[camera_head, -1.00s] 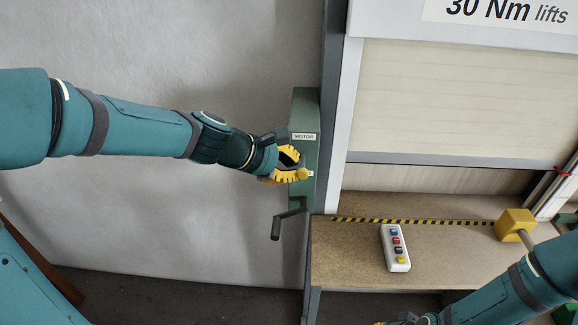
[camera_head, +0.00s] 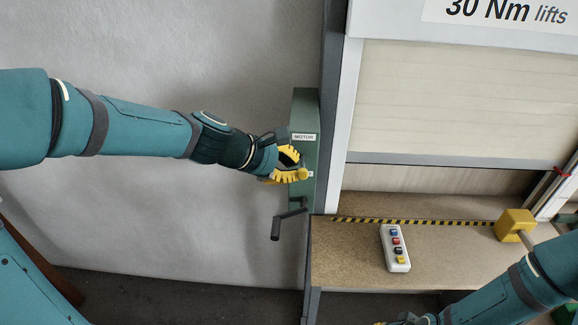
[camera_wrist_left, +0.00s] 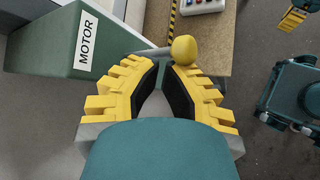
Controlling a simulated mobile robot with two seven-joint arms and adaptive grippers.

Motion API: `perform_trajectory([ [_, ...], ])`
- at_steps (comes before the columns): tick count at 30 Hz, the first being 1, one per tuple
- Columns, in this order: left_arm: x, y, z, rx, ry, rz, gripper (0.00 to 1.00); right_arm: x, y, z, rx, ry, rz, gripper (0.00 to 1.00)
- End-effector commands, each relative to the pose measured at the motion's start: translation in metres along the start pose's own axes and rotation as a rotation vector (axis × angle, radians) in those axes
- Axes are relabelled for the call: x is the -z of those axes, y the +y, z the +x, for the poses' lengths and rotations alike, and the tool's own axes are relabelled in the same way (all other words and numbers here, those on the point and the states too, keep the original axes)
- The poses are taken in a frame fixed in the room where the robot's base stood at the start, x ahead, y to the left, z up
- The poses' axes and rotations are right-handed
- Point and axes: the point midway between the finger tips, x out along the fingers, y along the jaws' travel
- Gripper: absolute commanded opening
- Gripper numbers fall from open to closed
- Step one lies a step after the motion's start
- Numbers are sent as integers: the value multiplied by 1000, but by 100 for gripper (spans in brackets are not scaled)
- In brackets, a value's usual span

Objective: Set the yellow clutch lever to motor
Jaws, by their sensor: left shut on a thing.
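The green clutch box (camera_head: 304,110) is fixed to the left side of the shutter frame and carries a white "MOTOR" label (camera_head: 304,137). My left gripper (camera_head: 297,170) is at the front of the box, just below that label, shut on the yellow clutch lever. The left wrist view also shows the label (camera_wrist_left: 87,44) left of the fingers. My right gripper (camera_head: 380,323) barely shows at the bottom edge; its jaws cannot be made out.
A dark crank handle (camera_head: 284,222) sticks out below the clutch box. A white pendant with coloured buttons (camera_head: 395,248) lies on the wooden bench (camera_head: 345,268). A yellow block (camera_head: 514,224) is at the bench's right. The shutter (camera_head: 455,105) is partly lowered.

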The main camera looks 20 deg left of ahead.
Motion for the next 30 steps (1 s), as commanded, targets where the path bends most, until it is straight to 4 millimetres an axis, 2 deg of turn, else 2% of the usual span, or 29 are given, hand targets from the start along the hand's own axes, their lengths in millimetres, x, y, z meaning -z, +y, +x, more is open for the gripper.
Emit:
perform_trajectory([
  [17,-1,0,0,1,-2,1,0,0,0,-1,0,0,0,0],
  [30,-11,9,-10,2,-3,2,0,2,-6,-14,0,0,0,0],
])
